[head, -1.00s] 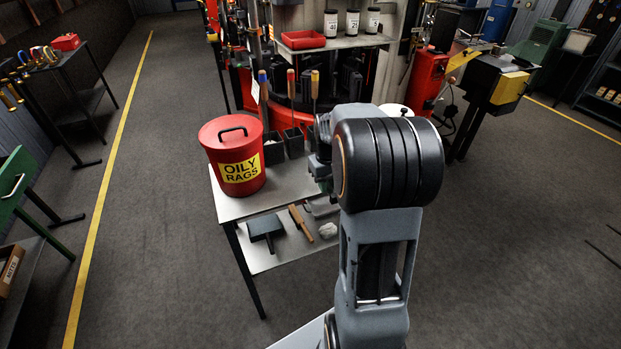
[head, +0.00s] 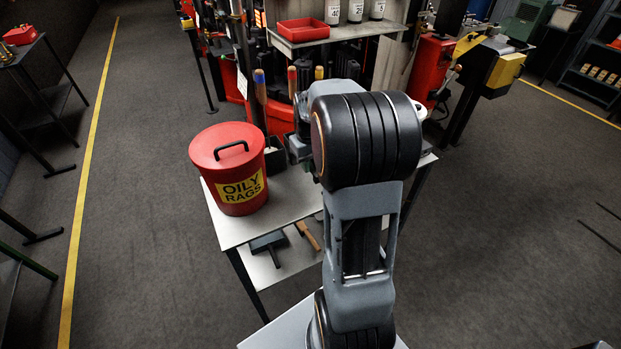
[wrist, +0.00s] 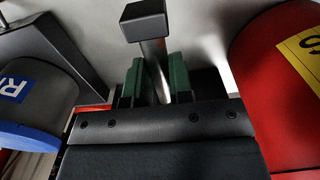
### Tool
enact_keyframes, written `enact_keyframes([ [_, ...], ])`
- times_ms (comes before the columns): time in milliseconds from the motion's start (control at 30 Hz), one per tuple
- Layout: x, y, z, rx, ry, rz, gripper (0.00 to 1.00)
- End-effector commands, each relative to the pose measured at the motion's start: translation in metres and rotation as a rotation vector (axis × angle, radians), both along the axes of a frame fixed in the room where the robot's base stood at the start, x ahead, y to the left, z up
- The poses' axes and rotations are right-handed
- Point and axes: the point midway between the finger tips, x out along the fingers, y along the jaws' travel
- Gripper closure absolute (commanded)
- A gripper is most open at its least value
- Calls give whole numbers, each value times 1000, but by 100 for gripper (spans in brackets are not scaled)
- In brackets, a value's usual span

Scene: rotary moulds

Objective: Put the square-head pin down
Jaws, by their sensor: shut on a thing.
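The square-head pin shows in the wrist view, with its dark square head (wrist: 145,20) toward the top and its pale metal shank running down between my jaws. My gripper (wrist: 157,78) has green pads and is shut on the shank. The head stands clear beyond the pads. Behind it lies a pale grey table surface (wrist: 205,22); I cannot tell whether the pin touches it. In the head view my arm hides the pin and most of the gripper, above the right part of the small grey table (head: 232,232).
The red oily rags can (head: 232,170) stands on the table's left and also shows close at right in the wrist view (wrist: 262,85). A grey container with a blue label (wrist: 15,88) is at left. A brush (head: 308,235) lies on the lower shelf.

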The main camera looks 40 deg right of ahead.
Motion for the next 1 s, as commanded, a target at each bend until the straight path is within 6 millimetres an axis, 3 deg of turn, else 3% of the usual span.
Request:
enact_keyframes([
  [200, -3, -5, -37, 1, 4, -14, 100],
  [700, -4, -7, -87, 1, 3, -17, 100],
  [1000, -3, -6, -93, 0, 1, -15, 100],
])
